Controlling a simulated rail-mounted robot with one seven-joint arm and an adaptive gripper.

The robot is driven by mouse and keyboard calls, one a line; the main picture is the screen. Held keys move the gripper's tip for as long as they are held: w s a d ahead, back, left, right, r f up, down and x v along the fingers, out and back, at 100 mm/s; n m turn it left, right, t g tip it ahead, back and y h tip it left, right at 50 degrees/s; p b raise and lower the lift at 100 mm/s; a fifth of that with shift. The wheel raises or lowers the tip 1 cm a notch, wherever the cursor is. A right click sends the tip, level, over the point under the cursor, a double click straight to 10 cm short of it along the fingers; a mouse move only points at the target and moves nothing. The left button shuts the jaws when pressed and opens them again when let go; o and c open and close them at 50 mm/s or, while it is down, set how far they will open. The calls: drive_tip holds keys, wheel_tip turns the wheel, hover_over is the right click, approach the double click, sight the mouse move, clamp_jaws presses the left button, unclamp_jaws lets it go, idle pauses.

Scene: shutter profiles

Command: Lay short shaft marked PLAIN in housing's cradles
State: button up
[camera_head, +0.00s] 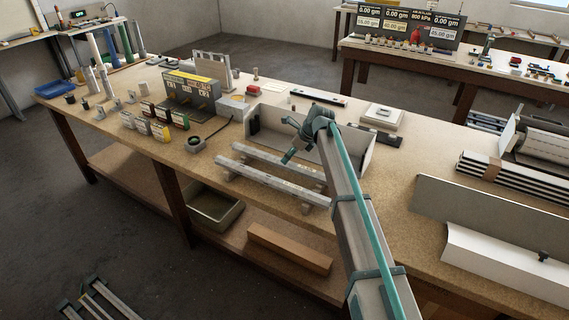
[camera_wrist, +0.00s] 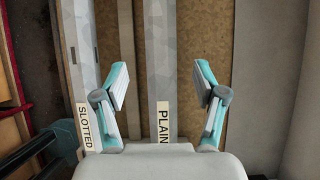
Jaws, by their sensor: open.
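The shaft marked PLAIN (camera_wrist: 162,65) is a long grey bar. In the wrist view it runs between the two fingers of my gripper (camera_wrist: 161,80), with clear gaps on both sides. My gripper is open and empty. A similar bar marked SLOTTED (camera_wrist: 84,62) lies parallel to its left. In the head view the PLAIN shaft (camera_head: 268,157) is the rear bar and the SLOTTED shaft (camera_head: 262,177) lies nearer the front edge. My gripper (camera_head: 290,151) is over the rear bar's right part. What looks like the housing (camera_head: 356,147) is a pale open box behind; my arm hides part, and its cradles are unclear.
Left of the bars are a round black item (camera_head: 196,144), several small boxes (camera_head: 160,131) and a yellow-topped unit (camera_head: 190,88). A grey panel (camera_head: 480,205) and a white angled sheet (camera_head: 490,262) lie to the right. The table's front edge is close to the bars.

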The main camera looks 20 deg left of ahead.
drive_tip(key=shift+p+x, duration=1.3)
drive_tip(key=shift+x, duration=1.4)
drive_tip(key=shift+w+d, duration=0.1)
drive_tip(key=shift+d, duration=0.05)
clamp_jaws()
